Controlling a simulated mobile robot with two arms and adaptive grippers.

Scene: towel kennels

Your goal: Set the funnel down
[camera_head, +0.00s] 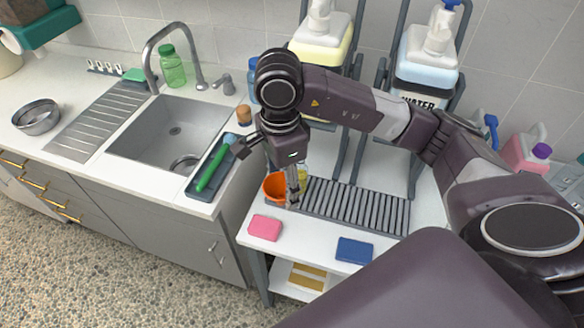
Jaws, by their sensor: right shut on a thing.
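An orange funnel (273,188) is at the left end of the slatted drain grate (355,205), on the white stand. My right gripper (293,198) points down at the funnel's right side, with its fingers shut on the funnel's rim. The fingers and wrist hide part of the funnel. I cannot tell whether its underside touches the surface. My left gripper is not in view.
A pink sponge (265,228) and a blue sponge (354,250) lie in front of the grate. Pump dispensers (322,48) (427,75) stand behind in dark frames. A tray (203,190) with a green brush lies left, beside the sink (150,135). White surface shows between the sponges.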

